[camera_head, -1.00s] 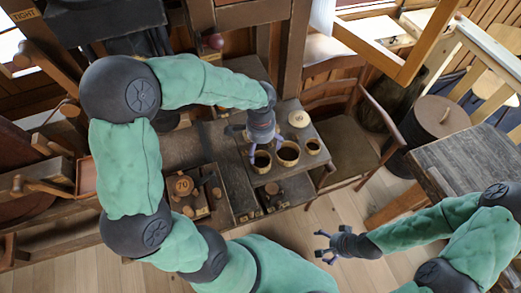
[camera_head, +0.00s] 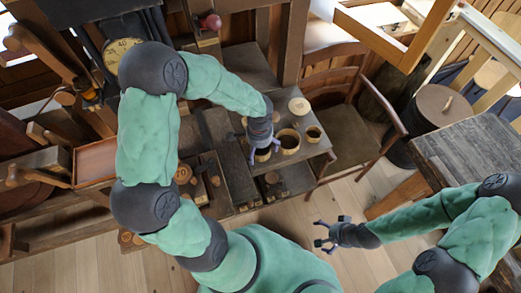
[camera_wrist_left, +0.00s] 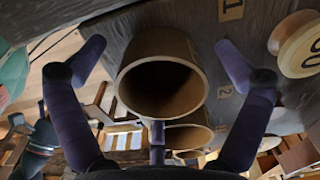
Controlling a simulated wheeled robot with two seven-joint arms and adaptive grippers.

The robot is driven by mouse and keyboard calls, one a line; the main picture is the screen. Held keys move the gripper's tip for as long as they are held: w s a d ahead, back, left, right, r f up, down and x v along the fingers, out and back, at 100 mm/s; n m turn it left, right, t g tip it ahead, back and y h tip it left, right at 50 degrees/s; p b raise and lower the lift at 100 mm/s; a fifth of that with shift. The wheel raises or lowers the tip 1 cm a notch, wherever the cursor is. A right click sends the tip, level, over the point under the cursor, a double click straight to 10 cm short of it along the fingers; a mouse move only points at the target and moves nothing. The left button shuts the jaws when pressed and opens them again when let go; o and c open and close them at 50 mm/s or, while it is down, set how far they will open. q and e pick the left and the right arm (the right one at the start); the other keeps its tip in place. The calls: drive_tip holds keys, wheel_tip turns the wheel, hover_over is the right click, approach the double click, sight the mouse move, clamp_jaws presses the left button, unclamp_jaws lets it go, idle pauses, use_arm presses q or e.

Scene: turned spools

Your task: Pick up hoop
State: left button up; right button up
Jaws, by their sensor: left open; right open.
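A round wooden hoop (camera_head: 262,156), open-topped with a dark inside, stands at the near left of a small row on the bench. My left gripper (camera_head: 263,150) is over it and hides part of it. In the left wrist view the hoop (camera_wrist_left: 162,75) lies between the spread fingers of my open left gripper (camera_wrist_left: 160,62), with gaps on both sides. A second hoop (camera_head: 288,141) stands to its right, and a third, smaller one (camera_head: 313,133) further right. My right gripper (camera_head: 327,234) is open and empty above the floor, away from the bench.
A wooden chair (camera_head: 350,130) is right of the bench. A grey table (camera_head: 470,150) stands at the far right. Floor shows in front.

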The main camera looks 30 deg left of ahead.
use_arm(q)
drive_tip(key=c, duration=0.9)
